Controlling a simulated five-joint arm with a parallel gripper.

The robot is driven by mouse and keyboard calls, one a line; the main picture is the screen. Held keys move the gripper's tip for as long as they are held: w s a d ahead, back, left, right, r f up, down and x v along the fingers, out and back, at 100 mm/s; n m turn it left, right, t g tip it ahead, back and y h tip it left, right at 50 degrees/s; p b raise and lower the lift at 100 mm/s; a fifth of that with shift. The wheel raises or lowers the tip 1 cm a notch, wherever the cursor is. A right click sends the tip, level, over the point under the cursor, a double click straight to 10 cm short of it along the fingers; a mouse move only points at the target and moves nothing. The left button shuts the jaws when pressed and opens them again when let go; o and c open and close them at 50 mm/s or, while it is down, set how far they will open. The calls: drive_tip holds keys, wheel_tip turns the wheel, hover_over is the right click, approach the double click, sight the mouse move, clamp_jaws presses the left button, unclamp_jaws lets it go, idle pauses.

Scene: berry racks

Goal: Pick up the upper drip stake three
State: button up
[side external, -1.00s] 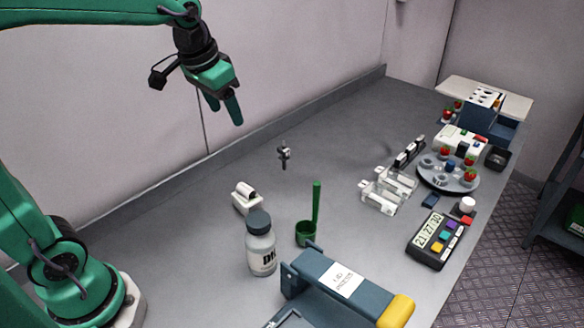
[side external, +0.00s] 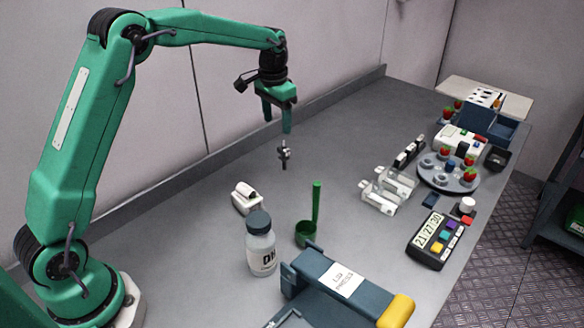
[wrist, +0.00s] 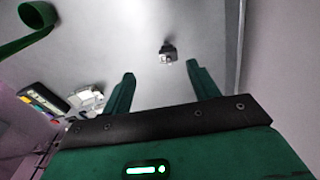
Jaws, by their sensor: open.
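A small dark upright piece with a pale middle (side external: 284,153) stands on the grey bench; it looks like a drip stake, but I cannot read a number on it. It also shows in the wrist view (wrist: 168,52), beyond the fingertips and between their lines, nearer the right finger. My gripper (side external: 277,126) points down, open and empty, just above and slightly left of this piece in the side view. In the wrist view both green fingers (wrist: 160,74) are apart with nothing between them. I cannot tell whether they touch the piece.
A white device (side external: 245,198), a labelled bottle (side external: 261,245) and a green ladle (side external: 316,205) stand nearer the camera. A blue press (side external: 345,283) is in front. Clear racks (side external: 385,192), a keypad (side external: 435,238) and a round berry tray (side external: 447,180) are right. The back wall is close.

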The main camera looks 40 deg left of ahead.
hover_over(284, 148)
drive_tip(key=shift+g, duration=0.4)
wheel_tip(284, 148, down, 6)
drive_tip(key=shift+a+f, duration=0.1)
drive_tip(key=shift+f, duration=0.1)
drive_tip(key=shift+f, duration=1.2)
drive_tip(key=shift+f, duration=0.15)
drive_tip(key=shift+f, duration=2.45)
drive_tip(key=shift+c, duration=0.4)
drive_tip(key=c, duration=1)
